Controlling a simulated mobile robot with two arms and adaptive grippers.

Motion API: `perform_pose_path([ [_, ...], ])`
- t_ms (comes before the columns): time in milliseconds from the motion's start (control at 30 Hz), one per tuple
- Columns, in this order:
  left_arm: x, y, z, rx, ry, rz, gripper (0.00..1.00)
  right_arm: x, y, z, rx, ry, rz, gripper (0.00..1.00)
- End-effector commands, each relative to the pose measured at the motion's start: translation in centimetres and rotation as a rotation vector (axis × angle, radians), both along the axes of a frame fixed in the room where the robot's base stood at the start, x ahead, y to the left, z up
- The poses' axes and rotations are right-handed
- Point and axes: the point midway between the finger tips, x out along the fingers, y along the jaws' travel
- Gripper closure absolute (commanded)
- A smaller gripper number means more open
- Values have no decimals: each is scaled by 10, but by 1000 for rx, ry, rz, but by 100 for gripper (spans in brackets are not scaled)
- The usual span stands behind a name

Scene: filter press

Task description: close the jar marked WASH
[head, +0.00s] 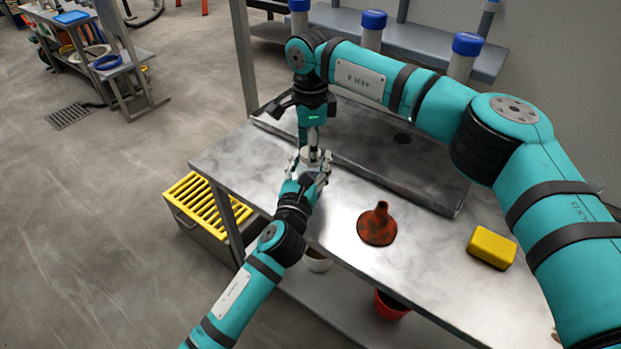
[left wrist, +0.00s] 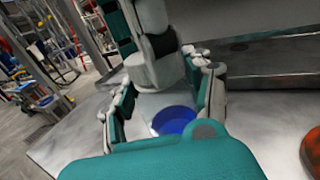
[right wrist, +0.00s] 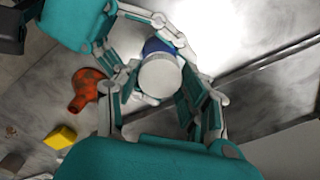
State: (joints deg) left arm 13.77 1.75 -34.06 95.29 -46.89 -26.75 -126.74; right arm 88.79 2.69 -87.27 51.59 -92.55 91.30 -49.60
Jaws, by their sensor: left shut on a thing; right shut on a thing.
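The jar (left wrist: 175,120) shows blue with some white between the fingers of my left gripper (left wrist: 160,105), which is shut on it above the metal table. Its white round lid (right wrist: 160,77) lies between the fingers of my right gripper (right wrist: 160,90), which comes from above and is shut on it. The lid also shows in the left wrist view (left wrist: 155,72), over the jar. In the head view both grippers meet over the table's left part, and the fingers mostly hide the jar. I cannot tell whether lid and jar touch. No marking is readable.
An orange-brown funnel (head: 377,226) and a yellow block (head: 491,247) are on the table (head: 430,262). A raised metal ledge (head: 440,195) runs along the back. A yellow slatted crate (head: 205,205) stands on the floor at left. The table's front middle is free.

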Motion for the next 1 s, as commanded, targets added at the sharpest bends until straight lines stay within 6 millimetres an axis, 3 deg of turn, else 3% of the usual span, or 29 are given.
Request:
perform_pose_path([
  [400,0,0,0,0,1,0,100,0,0,0,0,1,-530,96],
  [700,0,0,0,0,1,0,100,0,0,0,0,1,-558,96],
  [733,0,0,0,0,1,0,100,0,0,0,0,1,-558,56],
  [900,0,0,0,0,1,0,100,0,0,0,0,1,-556,34],
  [1000,0,0,0,0,1,0,100,0,0,0,0,1,-556,34],
])
